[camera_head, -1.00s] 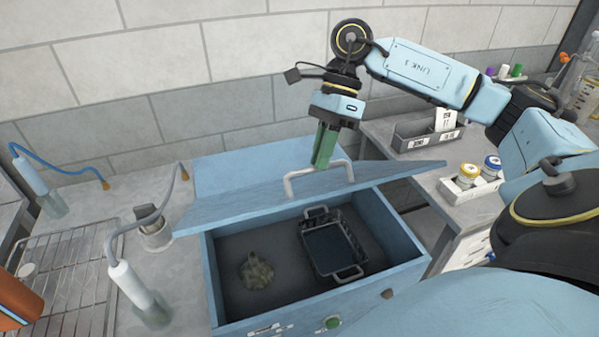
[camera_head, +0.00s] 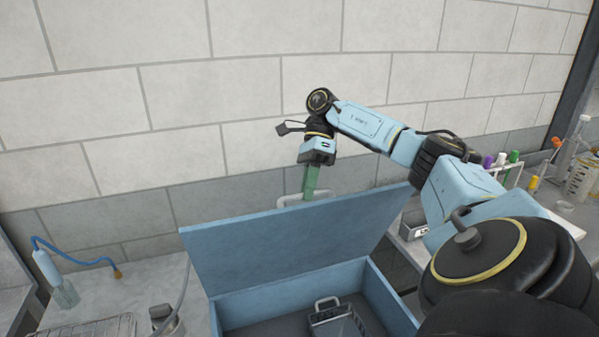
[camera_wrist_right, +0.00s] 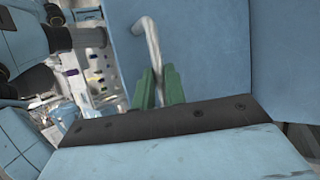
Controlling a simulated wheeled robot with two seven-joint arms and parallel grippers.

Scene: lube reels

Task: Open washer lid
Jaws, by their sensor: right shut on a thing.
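The blue washer lid (camera_head: 295,238) is tilted up steeply above the blue washer box (camera_head: 378,300). Its pale bar handle (camera_head: 292,200) shows at the top edge, partly hidden behind the lid. My right gripper (camera_head: 310,185), with green fingers, is shut on the handle. The right wrist view shows the green fingers (camera_wrist_right: 158,88) around the handle (camera_wrist_right: 150,42), with the blue lid (camera_wrist_right: 200,60) behind. My left gripper is not in view.
A dark basket (camera_head: 335,318) sits inside the box. At the left a blue-hosed bottle (camera_head: 55,275) and a metal rack (camera_head: 95,327) stand on the counter. A tube rack (camera_head: 500,165) and glassware (camera_head: 580,178) are at the right. A brick wall rises behind.

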